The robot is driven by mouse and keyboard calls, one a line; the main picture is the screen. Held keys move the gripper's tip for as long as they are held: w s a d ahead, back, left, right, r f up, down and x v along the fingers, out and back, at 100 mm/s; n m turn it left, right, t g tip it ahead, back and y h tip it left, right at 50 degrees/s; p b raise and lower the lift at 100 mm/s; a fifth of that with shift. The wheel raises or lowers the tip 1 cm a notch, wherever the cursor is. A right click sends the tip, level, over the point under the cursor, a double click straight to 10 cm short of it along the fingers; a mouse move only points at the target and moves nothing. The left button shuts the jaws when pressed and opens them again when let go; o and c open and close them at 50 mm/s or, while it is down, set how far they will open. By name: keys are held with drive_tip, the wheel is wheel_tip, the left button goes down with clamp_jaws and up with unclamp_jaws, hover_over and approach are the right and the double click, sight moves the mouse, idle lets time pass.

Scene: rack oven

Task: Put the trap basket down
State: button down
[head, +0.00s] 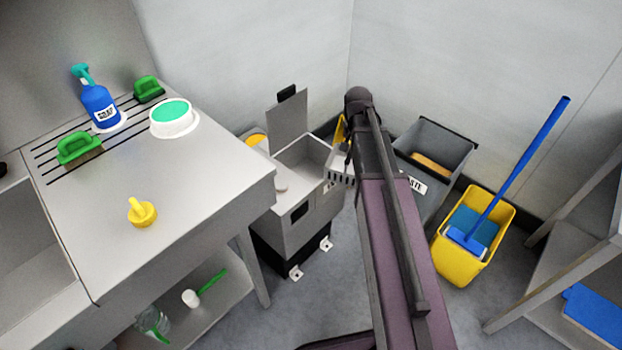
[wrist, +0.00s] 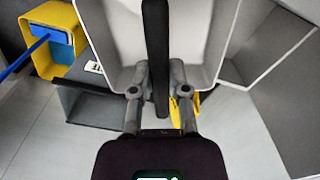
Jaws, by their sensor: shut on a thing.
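My gripper (wrist: 155,85) is shut on the black handle (wrist: 156,40) of the pale grey trap basket (wrist: 205,45). The basket hangs at the fingers, and its inside is partly hidden by the handle. In the head view, a slotted part of the basket (head: 341,178) shows left of my arm, between the trap box and the waste bin. My arm hides most of the basket and the fingertips there. The trap box (head: 293,232) stands on the floor with its lid (head: 287,120) raised and its top open.
A grey waste bin (head: 443,137) holding something orange-yellow stands right of my arm. A steel counter (head: 190,185) with cleaning things stands left, a shelf (head: 545,285) right.

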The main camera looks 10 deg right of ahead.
drive_tip(key=w+a, duration=1)
drive_tip(key=w, duration=0.5)
wheel_tip(320, 180, down, 14)
drive_tip(key=b, duration=1.3)
drive_tip(key=shift+s+a+r+b, duration=0.25)
drive_tip(key=shift+b, duration=0.05)
wheel_tip(320, 180, down, 5)
drive_tip(key=b, duration=0.4)
drive_tip(key=shift+r, duration=0.2)
drive_tip(key=shift+f+b, duration=0.1)
drive_tip(key=shift+b, duration=0.25)
drive_tip(key=c, duration=0.6)
unclamp_jaws()
drive_tip(key=shift+r, duration=0.25)
